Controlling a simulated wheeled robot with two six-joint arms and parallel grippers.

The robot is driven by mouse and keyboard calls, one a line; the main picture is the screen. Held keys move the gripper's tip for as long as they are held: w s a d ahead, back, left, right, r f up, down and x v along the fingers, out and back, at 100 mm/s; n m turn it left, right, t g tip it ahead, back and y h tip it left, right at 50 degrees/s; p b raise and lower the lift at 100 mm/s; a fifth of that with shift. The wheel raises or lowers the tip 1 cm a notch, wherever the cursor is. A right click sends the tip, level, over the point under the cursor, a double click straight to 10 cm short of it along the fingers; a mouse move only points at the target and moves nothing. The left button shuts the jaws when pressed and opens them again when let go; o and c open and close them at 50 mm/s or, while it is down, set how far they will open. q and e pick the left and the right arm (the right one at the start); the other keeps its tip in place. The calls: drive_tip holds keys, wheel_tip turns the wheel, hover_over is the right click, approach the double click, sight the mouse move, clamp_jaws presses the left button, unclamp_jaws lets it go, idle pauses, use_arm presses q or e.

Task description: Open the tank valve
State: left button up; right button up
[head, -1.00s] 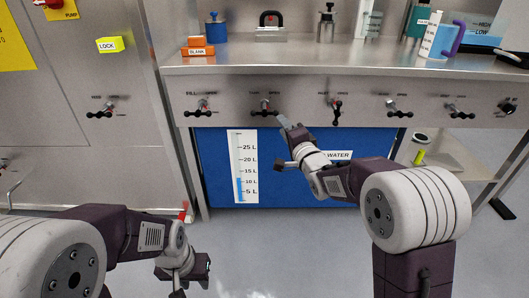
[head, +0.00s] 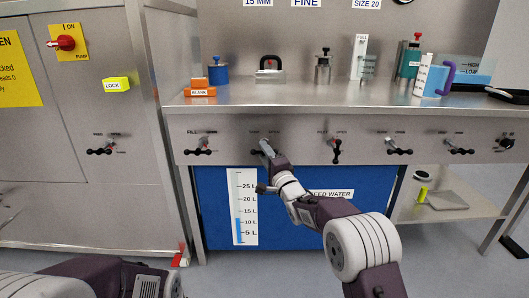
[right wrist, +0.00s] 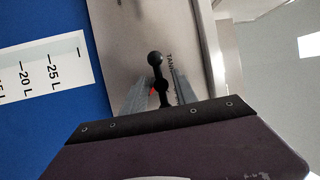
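The tank valve (right wrist: 161,88) is a black bar handle with ball ends and a small red mark, on the steel panel beside the "TANK" lettering. In the right wrist view the bar lies between the two grey fingers of my right gripper (right wrist: 159,92), which are apart with gaps to the bar. In the head view my right gripper (head: 266,148) is at the panel and hides most of this valve. The bar lies across the panel, level like its neighbour to the left. My left gripper is out of view; only part of its arm shows at the lower left.
Other black valve handles sit along the panel: one on the left (head: 198,152), one upright (head: 336,151), and several to the right. The blue feed water tank (head: 215,215) with a level scale (head: 243,205) is below. A shelf (head: 300,94) with bottles juts out above.

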drive_tip(key=shift+w+a, duration=0.1)
drive_tip(key=shift+w, duration=0.05)
drive_tip(key=c, duration=0.7)
drive_tip(key=shift+r, duration=0.1)
clamp_jaws()
